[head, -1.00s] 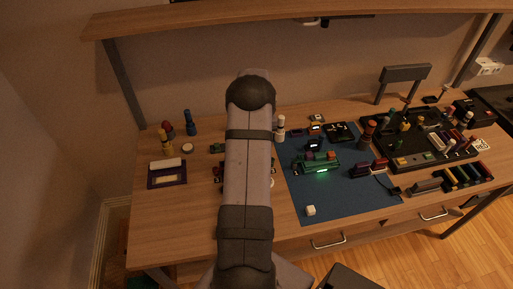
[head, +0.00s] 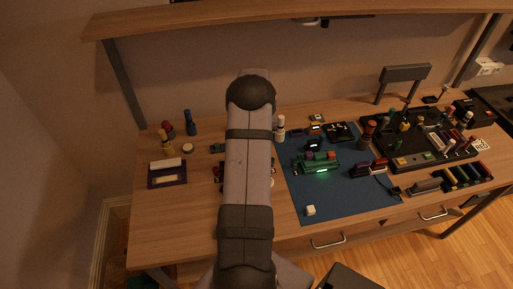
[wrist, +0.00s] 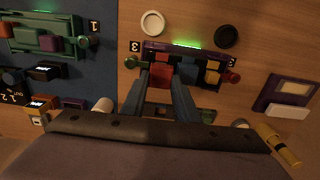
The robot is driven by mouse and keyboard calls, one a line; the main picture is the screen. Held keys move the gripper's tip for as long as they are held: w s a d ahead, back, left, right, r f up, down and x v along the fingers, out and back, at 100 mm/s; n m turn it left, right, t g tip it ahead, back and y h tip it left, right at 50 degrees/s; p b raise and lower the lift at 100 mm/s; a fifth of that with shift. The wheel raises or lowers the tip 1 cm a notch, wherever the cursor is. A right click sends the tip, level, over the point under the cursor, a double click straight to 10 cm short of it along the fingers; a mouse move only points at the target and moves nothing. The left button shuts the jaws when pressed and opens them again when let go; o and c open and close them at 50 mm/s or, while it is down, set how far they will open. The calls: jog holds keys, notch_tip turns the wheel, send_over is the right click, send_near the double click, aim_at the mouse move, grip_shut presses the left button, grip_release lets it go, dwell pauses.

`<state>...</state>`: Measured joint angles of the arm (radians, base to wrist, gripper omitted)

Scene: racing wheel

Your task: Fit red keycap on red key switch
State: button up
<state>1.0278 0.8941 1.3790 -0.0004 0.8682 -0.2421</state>
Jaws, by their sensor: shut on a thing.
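In the wrist view my gripper (wrist: 161,80) is shut on a red keycap (wrist: 161,74). Its two fingers reach over a dark purple key board (wrist: 154,46) with a green light strip along its far edge, between tags marked 3 and 2. The red keycap sits between the fingertips, in line with a blue key (wrist: 188,73) and a yellow-orange key (wrist: 212,75) to its right. The red key switch is not visible; the keycap and fingers cover that spot, so I cannot tell whether they touch. In the head view my arm hides the gripper and most of this board.
A green key board (wrist: 45,40) marked 1 lies on the blue mat (head: 345,195), left in the wrist view. White (wrist: 152,23) and black (wrist: 227,36) round pieces lie beyond the purple board. A purple framed piece (wrist: 285,97) and a yellow cylinder (wrist: 278,144) are at right.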

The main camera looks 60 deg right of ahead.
jog(key=shift+f+b, duration=0.75)
jog(key=shift+f, duration=0.4)
dwell(0.7)
jog(key=o, duration=1.1)
jog(key=shift+r, duration=0.15)
jog(key=shift+r+b, duration=1.3)
jog(key=shift+r, duration=2.25)
